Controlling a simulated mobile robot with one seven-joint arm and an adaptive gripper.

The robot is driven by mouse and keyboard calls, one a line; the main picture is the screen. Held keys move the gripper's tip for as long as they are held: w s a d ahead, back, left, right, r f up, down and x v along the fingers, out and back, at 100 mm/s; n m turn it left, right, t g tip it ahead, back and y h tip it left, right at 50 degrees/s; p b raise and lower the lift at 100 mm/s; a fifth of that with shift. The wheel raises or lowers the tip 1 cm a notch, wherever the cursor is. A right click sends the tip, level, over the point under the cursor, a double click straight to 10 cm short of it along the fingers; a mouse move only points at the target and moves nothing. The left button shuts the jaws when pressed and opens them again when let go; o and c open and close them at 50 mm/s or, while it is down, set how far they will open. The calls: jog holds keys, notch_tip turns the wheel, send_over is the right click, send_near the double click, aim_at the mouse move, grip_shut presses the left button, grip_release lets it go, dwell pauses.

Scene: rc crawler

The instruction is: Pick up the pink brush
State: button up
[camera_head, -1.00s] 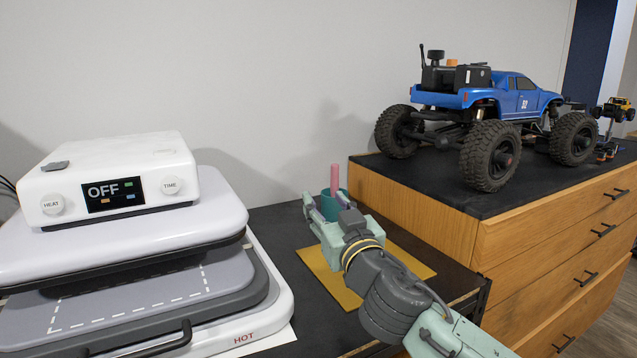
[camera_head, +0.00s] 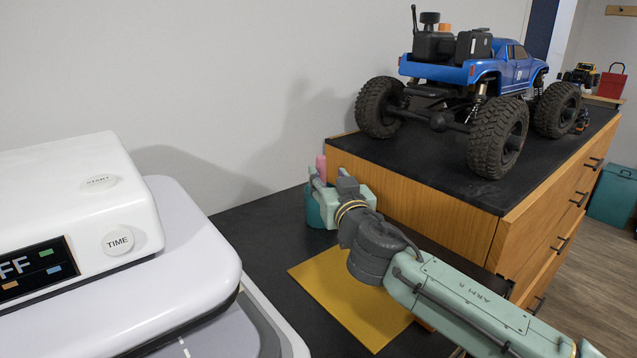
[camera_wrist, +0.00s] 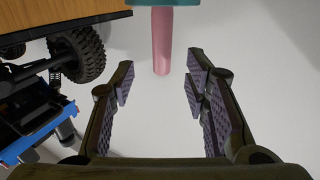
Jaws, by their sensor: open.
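The pink brush (camera_head: 321,165) stands upright in a teal cup (camera_head: 314,213) on the dark worktop, close to the wall. Only its pink upper part shows in the head view. My gripper (camera_head: 320,180) is at the brush's height in front of the cup and hides part of both. In the wrist view, which looks upside down, the pink brush (camera_wrist: 161,42) hangs from the teal cup (camera_wrist: 165,2) at the top. My open gripper (camera_wrist: 160,82) has its fingers on either side of the brush's line. The brush's free end lies near the gap between the fingertips, and no contact shows.
A wooden drawer cabinet (camera_head: 420,195) with a blue crawler truck (camera_head: 490,70) stands right of the cup. A white heat press (camera_head: 190,240) fills the left front. A yellow mat (camera_head: 350,300) lies on the worktop (camera_head: 255,235) beneath my arm.

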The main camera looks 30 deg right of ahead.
aim_at(322, 165)
jog(key=shift+w+d, duration=0.1)
jog(key=shift+w, duration=0.4)
jog(key=p+x, duration=0.1)
jog(key=x, duration=0.2)
jog(key=p+x, duration=0.1)
jog(key=x, duration=0.1)
jog(key=shift+r+p, duration=0.35)
jog(key=shift+w+d+f, duration=0.1)
jog(key=shift+w, duration=0.2)
grip_shut()
